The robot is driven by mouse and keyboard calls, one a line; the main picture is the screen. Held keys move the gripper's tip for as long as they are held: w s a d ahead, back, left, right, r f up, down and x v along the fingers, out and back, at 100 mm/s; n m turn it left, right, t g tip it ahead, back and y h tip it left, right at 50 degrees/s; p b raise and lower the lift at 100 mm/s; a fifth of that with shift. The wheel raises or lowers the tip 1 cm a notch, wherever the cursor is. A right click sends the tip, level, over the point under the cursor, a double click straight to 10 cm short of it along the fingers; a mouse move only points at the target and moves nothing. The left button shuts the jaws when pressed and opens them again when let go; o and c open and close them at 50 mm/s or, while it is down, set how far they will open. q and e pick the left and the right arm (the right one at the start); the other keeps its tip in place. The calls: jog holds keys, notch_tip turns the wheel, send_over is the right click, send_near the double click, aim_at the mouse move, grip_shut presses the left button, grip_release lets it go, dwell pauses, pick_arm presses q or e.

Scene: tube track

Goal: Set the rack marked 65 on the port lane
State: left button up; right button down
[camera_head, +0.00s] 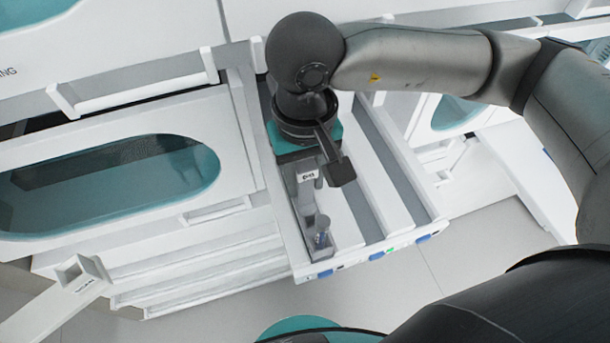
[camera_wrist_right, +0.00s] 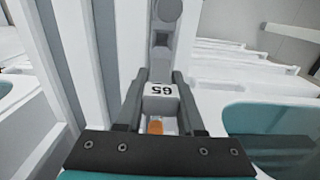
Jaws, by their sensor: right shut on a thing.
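The rack marked 65 (camera_head: 308,177) is a long, narrow grey holder with a white label. It lies along the leftmost lane of the white track (camera_head: 432,213) in the head view; I cannot tell whether it rests on the lane floor. A tube (camera_head: 322,232) stands near its front end. My right gripper (camera_head: 316,168) is over the rack's rear part, shut on it. In the right wrist view the label (camera_wrist_right: 160,90) shows upside down between the two fingers, with something orange (camera_wrist_right: 155,127) below it. The port lane's marking is not readable. My left gripper is not in view.
The other lanes (camera_head: 385,180) to the right look empty. White cabinets with a teal window (camera_head: 110,185) stand close on the left, and a white hollow bar (camera_head: 75,280) sticks up at lower left.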

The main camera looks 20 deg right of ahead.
aim_at(304, 162)
jog(key=shift+c, duration=2.2)
grip_release()
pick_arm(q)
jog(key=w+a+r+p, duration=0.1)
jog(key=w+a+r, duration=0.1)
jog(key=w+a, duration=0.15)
pick_arm(e)
notch_tip(304, 162, up, 5)
jog(key=shift+w+r, duration=0.1)
jog(key=shift+r, duration=0.1)
notch_tip(304, 162, up, 4)
jog(key=shift+p, duration=0.4)
pick_arm(q)
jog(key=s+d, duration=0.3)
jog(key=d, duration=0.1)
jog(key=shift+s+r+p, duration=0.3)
jog(key=shift+p, duration=0.1)
pick_arm(e)
notch_tip(304, 162, up, 6)
jog(key=shift+f, duration=0.1)
